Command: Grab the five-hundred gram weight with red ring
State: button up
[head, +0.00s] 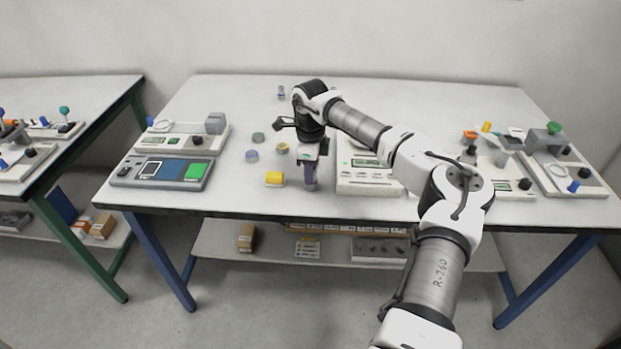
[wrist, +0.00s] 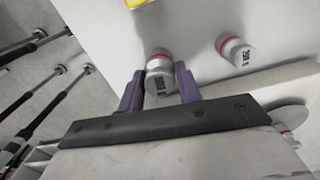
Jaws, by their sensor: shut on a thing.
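My gripper (wrist: 160,84) is shut on a grey metal weight (wrist: 159,66) with a red ring, standing between its two purple fingers in the wrist view. Dark print on its top is upside down and too small to read for certain. A second, similar weight with a red ring (wrist: 237,54) stands apart to the right. In the head view my gripper (head: 310,184) points down near the table's front edge; the held weight is hidden there.
A white scale (head: 362,181) stands close on the right. A blue-grey panel (head: 162,172) lies at the left. The table's front edge is close.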

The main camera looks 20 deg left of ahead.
grip_shut()
jog(key=shift+r, duration=0.1)
